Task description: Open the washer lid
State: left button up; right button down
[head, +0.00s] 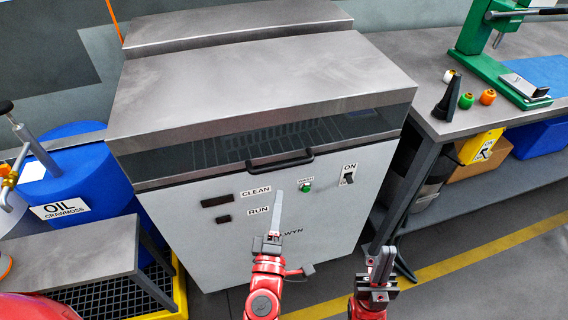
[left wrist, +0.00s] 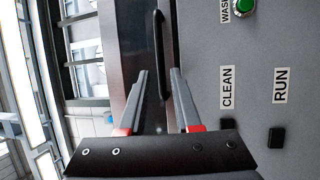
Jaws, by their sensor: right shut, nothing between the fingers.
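The washer is a grey box with a shut steel lid (head: 260,70). The lid has a dark glass front (head: 200,157) and a black bar handle (head: 280,160) along its lower front edge. My left gripper (head: 278,196) is in front of the washer's front panel, below the handle in the head view. In the left wrist view its two fingers (left wrist: 159,75) are apart, and the handle (left wrist: 158,45) shows in line with the gap, beyond the tips. I see no grip on it. My right gripper (head: 384,252) is shut and empty, low at the right.
A green button (head: 305,187) and a black switch (head: 347,178) are on the washer front. A workbench (head: 445,122) with a green press (head: 490,50) stands at the right. A blue oil drum (head: 75,180) and a low metal table (head: 80,255) are at the left.

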aim_at(284, 165)
pick_arm(q)
jog(key=shift+w+d+r+p, duration=0.1)
jog(key=shift+w+r+p, duration=0.25)
jog(key=shift+w, duration=1.5)
jog(key=shift+w+d+r+p, duration=0.1)
jog(key=shift+w+r+p, duration=0.25)
jog(key=shift+w, duration=1.45)
jog(key=shift+w+d+r+p, duration=0.1)
jog(key=shift+w+r+p, duration=0.25)
jog(key=shift+w, duration=1.5)
jog(key=shift+f, duration=0.1)
jog(key=shift+c, duration=0.2)
grip_shut()
